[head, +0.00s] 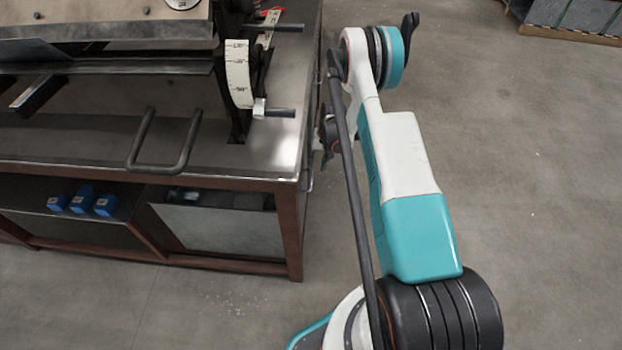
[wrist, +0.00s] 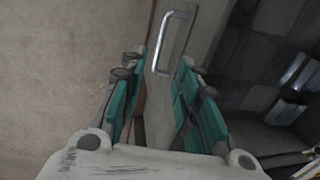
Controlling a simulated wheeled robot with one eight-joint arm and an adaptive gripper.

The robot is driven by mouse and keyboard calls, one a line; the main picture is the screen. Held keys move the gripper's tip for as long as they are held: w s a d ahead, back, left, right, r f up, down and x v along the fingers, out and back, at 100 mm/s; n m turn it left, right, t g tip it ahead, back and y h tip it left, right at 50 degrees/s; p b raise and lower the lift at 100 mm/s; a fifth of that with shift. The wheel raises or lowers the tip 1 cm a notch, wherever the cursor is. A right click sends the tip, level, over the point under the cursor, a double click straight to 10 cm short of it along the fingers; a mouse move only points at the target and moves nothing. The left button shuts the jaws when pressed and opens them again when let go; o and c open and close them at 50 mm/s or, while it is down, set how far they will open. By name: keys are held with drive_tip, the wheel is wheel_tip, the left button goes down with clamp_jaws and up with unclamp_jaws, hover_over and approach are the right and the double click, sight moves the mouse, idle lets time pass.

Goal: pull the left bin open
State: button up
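In the wrist view, a bright metal loop handle (wrist: 165,40) stands on a narrow grey front panel (wrist: 205,35), which looks like the front of a bin. My gripper (wrist: 162,62) is open, with its teal fingers on either side of the handle's near end in the picture. The fingers look apart from the handle; the exact depth gap is hard to tell. In the head view, my gripper (head: 328,135) is at the bench's right end, partly hidden behind my arm. The handle and bin front cannot be clearly made out there.
A steel workbench (head: 75,150) with a forming machine and a dark bar handle (head: 160,165) fills the left. Blue blocks (head: 80,198) sit on its lower shelf. More metal handles (wrist: 293,68) show at the right of the wrist view. Open floor (head: 520,150) lies right.

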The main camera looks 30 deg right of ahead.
sight(312, 177)
drive_tip(key=f+b, duration=0.1)
drive_tip(key=f, duration=0.2)
drive_tip(key=a+f+b, duration=0.1)
drive_tip(key=f, duration=0.3)
drive_tip(key=w+f+b, duration=0.1)
drive_tip(key=f, duration=0.2)
drive_tip(key=shift+a+f, duration=0.25)
drive_tip(key=shift+a, duration=0.05)
drive_tip(key=shift+c, duration=0.2)
clamp_jaws()
